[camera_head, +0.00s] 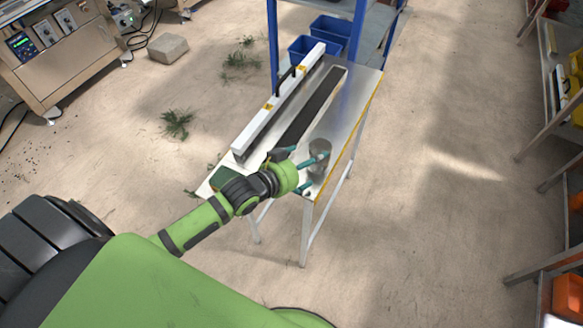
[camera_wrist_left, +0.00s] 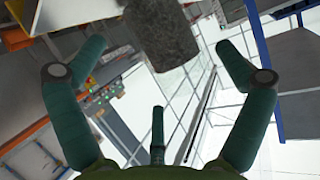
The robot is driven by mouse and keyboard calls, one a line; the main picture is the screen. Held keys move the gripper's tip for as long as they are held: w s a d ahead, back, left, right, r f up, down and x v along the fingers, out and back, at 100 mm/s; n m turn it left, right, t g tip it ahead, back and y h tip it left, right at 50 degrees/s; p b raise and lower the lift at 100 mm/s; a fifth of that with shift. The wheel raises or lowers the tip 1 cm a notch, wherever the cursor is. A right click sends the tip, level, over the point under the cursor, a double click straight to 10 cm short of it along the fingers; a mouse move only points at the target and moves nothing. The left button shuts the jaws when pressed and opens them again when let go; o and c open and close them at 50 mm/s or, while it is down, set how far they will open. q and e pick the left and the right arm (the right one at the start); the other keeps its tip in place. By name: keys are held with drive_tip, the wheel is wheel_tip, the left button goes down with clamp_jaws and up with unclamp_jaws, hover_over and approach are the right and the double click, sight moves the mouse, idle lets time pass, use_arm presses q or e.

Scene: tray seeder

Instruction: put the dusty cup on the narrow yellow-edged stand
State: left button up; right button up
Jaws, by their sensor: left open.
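The dusty cup (camera_head: 319,150) is a grey, speckled cylinder at the near right part of the narrow stand's metal top. It appears to stand upright there. The narrow yellow-edged stand (camera_head: 354,112) has a yellow strip along its right edge and pale legs. My left gripper (camera_head: 314,171) is at the near end of the stand, its teal fingers open close to the cup. In the left wrist view the cup (camera_wrist_left: 160,38) shows at the top between the spread fingers (camera_wrist_left: 160,48); its upper part is cut off. I cannot tell whether any finger touches it. My right gripper is out of view.
A long white bar (camera_head: 262,118) with a black handle and a dark strip (camera_head: 306,115) lie along the stand's top. Blue bins (camera_head: 330,30) sit on a blue-framed shelf behind. The floor right of the stand is clear.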

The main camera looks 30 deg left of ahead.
use_arm(q)
drive_tip(key=v, duration=0.8)
